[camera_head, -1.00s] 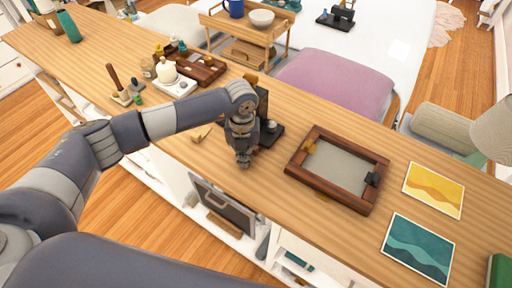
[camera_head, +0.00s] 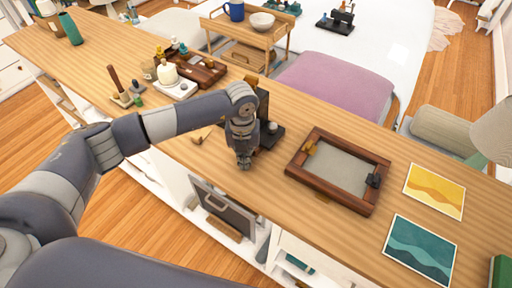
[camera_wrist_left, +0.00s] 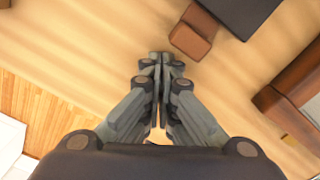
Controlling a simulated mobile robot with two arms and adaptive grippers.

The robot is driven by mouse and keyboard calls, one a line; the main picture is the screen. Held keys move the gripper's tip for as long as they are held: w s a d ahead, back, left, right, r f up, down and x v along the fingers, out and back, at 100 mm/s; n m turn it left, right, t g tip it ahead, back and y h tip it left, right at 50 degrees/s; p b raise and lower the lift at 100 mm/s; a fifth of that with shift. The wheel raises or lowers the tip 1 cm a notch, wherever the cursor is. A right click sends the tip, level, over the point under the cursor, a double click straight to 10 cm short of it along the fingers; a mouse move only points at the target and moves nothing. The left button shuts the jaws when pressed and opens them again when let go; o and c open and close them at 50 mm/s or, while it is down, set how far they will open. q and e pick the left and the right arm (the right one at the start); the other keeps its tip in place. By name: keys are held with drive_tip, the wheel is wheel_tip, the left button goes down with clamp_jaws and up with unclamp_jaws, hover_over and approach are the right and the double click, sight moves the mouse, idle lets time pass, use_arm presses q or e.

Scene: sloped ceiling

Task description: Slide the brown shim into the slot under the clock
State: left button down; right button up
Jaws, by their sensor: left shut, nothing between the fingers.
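My left gripper (camera_head: 244,164) is shut and empty, pointing down over the front part of the wooden counter. Its closed fingertips also show in the left wrist view (camera_wrist_left: 160,57). Behind it in the head view stands a dark upright piece, seemingly the clock (camera_head: 263,104), on a black base (camera_head: 272,138); my arm hides much of it. In the left wrist view a brown block, seemingly the shim (camera_wrist_left: 190,41), lies just right of the fingertips. Its narrower part reaches to the dark base (camera_wrist_left: 243,12); how far it is in is unclear. My right gripper is not in view.
A brown wooden frame (camera_head: 301,176) lies right of the gripper, with yellow (camera_head: 434,190) and teal (camera_head: 419,249) pictures beyond. A small tan wedge (camera_head: 201,134) lies to the left. A white tray (camera_head: 176,89) stands farther left. The counter's front edge is close.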

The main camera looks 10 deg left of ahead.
use_arm(q)
drive_tip(key=shift+s+r+p, duration=0.2)
drive_tip(key=shift+r+p, duration=0.1)
drive_tip(key=shift+p, duration=0.4)
drive_tip(key=shift+s+a+r+p, duration=0.1)
drive_tip(key=shift+s+r+p, duration=0.15)
drive_tip(key=shift+r, duration=0.25)
drive_tip(key=shift+s+a+r+p, duration=0.1)
drive_tip(key=shift+s+r+p, duration=0.05)
drive_tip(key=shift+r+p, duration=0.25)
drive_tip(key=shift+s+a+r+p, duration=0.1)
drive_tip(key=shift+s+r+p, duration=0.05)
drive_tip(key=shift+r+p, duration=0.3)
drive_tip(key=shift+s+a+r+p, duration=0.1)
drive_tip(key=shift+r+p, duration=0.2)
drive_tip(key=shift+r, duration=0.2)
drive_tip(key=shift+s+r+p, duration=0.2)
drive_tip(key=shift+r+p, duration=0.15)
drive_tip(key=shift+r, duration=0.1)
drive_tip(key=shift+s+r+p, duration=0.2)
drive_tip(key=shift+r+p, duration=0.15)
drive_tip(key=shift+r, duration=0.1)
